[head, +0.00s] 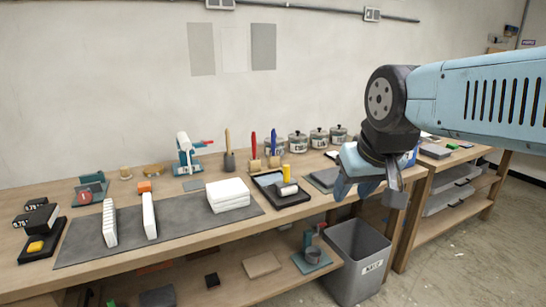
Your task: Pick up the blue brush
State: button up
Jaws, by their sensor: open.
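The blue brush (274,142) stands upright on the wooden workbench, handle up, with a pale brown lower end, behind the dark tray. A similar red brush (253,146) stands upright just to its left. My gripper (368,192) hangs from the arm at the right, above the front edge of the bench and near the grey bin. Its fingers are apart and point down, with nothing seen between them. It is well to the right of the blue brush and apart from it.
A dark tray (294,199) with a yellow cylinder and a roller lies in front of the brushes. Lidded pots (298,142) stand behind and to the right. White stacked blocks (228,194) lie on a grey mat (78,246). A grey bin (352,280) stands below my gripper.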

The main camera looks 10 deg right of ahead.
aim_at(273, 133)
jog(key=z, duration=0.75)
jog(key=i, duration=1.7)
jog(key=u, duration=0.6)
jog(key=k, duration=0.85)
jog(key=u, duration=0.2)
jog(key=i, duration=0.85)
jog(key=z, duration=0.05)
